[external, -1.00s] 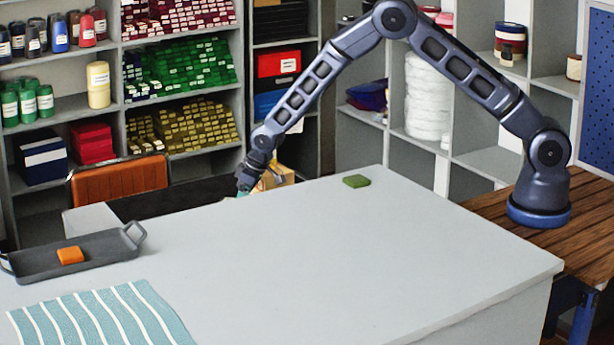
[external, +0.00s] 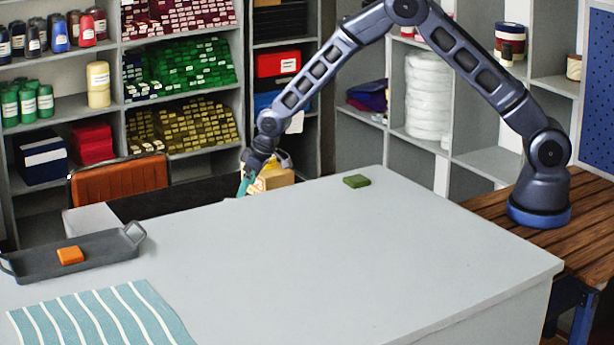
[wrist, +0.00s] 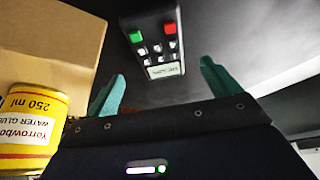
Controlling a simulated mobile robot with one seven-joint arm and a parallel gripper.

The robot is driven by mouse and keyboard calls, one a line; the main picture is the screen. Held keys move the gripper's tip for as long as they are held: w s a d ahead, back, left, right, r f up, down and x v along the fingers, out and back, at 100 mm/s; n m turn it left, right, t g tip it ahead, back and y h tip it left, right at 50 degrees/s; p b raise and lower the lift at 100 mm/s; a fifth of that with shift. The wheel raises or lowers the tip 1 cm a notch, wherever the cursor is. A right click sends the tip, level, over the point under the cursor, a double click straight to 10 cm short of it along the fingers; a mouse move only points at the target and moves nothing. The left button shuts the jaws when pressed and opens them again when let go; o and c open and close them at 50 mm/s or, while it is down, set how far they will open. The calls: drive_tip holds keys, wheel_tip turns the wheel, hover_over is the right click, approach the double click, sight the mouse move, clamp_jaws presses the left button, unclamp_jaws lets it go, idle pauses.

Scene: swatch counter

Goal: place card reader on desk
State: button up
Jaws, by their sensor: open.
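A dark card reader (wrist: 151,45) with a green button, a red button, several pale keys and a small label shows at the top middle of the wrist view. It lies ahead of and between my gripper's (wrist: 164,80) two teal fingertips, which are spread apart with nothing clasped. In the external view my gripper (external: 246,185) points down at the far edge of the grey desk (external: 330,250). I cannot make out the card reader in that view.
A cardboard box (wrist: 55,40) and a yellow glue can (wrist: 30,118) stand close left of my gripper in the wrist view. On the desk are a grey tray (external: 100,257) holding an orange block (external: 70,255), a striped cloth (external: 95,315) and a green block (external: 356,181). The desk's middle is clear.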

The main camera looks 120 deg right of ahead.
drive_tip(key=s+a+r+n+y, duration=0.1)
drive_tip(key=a+r+n, duration=0.1)
drive_tip(key=a+r, duration=1.8)
drive_tip(key=s+a+r+n+t, duration=0.1)
drive_tip(key=s+a+r, duration=0.2)
drive_tip(key=a+r, duration=0.35)
drive_tip(key=s+a+r+n, duration=0.1)
drive_tip(key=s+a+r, duration=0.2)
drive_tip(key=a+r, duration=0.35)
drive_tip(key=s+a+r+n+y, duration=0.1)
drive_tip(key=s+a+r+n, duration=0.1)
drive_tip(key=s+a, duration=0.85)
drive_tip(key=s+a+r+n+y, duration=0.1)
drive_tip(key=s+a+r+n, duration=0.1)
drive_tip(key=s+a, duration=0.8)
drive_tip(key=s+a+f+n, duration=0.1)
drive_tip(key=s+a, duration=0.3)
drive_tip(key=s, duration=0.4)
drive_tip(key=shift+s+a+f, duration=0.3)
drive_tip(key=shift+s+a, duration=0.1)
